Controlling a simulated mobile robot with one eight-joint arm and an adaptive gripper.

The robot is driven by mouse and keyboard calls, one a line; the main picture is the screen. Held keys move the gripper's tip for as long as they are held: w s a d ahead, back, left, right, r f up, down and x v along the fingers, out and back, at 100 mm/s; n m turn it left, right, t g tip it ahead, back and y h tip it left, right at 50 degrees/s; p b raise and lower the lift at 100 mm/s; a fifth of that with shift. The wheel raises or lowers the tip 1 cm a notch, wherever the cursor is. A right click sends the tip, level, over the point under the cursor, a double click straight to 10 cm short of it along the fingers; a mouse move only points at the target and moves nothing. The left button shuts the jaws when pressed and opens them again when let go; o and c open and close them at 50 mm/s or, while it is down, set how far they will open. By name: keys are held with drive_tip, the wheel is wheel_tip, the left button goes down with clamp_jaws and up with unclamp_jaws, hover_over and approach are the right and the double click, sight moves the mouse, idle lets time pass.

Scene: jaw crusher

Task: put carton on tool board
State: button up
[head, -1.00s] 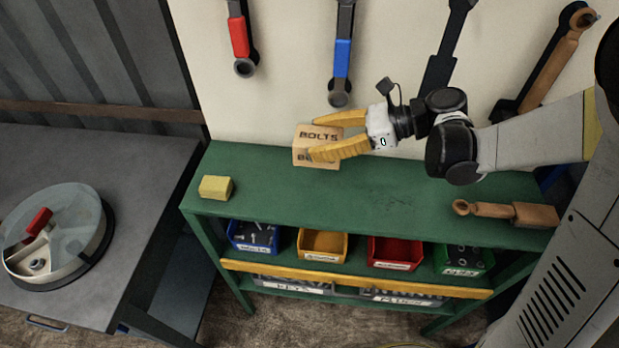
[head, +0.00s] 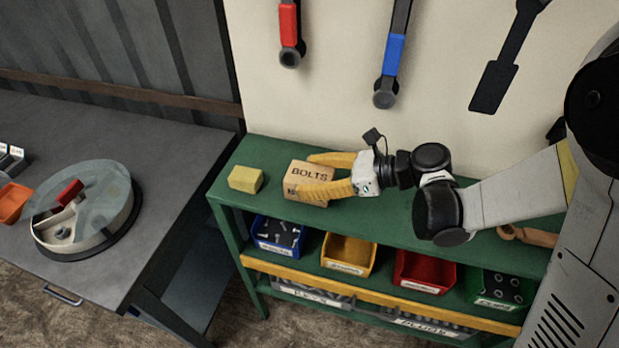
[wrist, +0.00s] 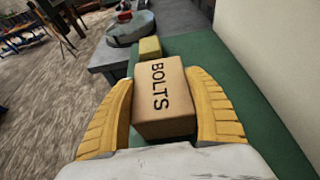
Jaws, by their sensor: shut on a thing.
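The carton (head: 308,172) is a small brown box marked "BOLTS". It also shows in the wrist view (wrist: 165,115), between the two yellow fingers. My gripper (head: 322,174) is shut on the carton from its right side. The carton is over the green top of the tool board (head: 395,215), near its left part; I cannot tell whether its underside touches the green top. The tool board has a cream back panel with hanging tools and bins below the top. My fingers hide part of the carton's sides.
A yellow block (head: 245,179) lies just left of the carton; it shows beyond the carton in the wrist view (wrist: 150,47). A brown-handled tool (head: 528,236) lies at the right of the green top. A grey table (head: 150,160) with a round covered container (head: 85,210) stands left.

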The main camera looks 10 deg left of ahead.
drive_tip(key=shift+f, duration=0.15)
drive_tip(key=o, duration=1.4)
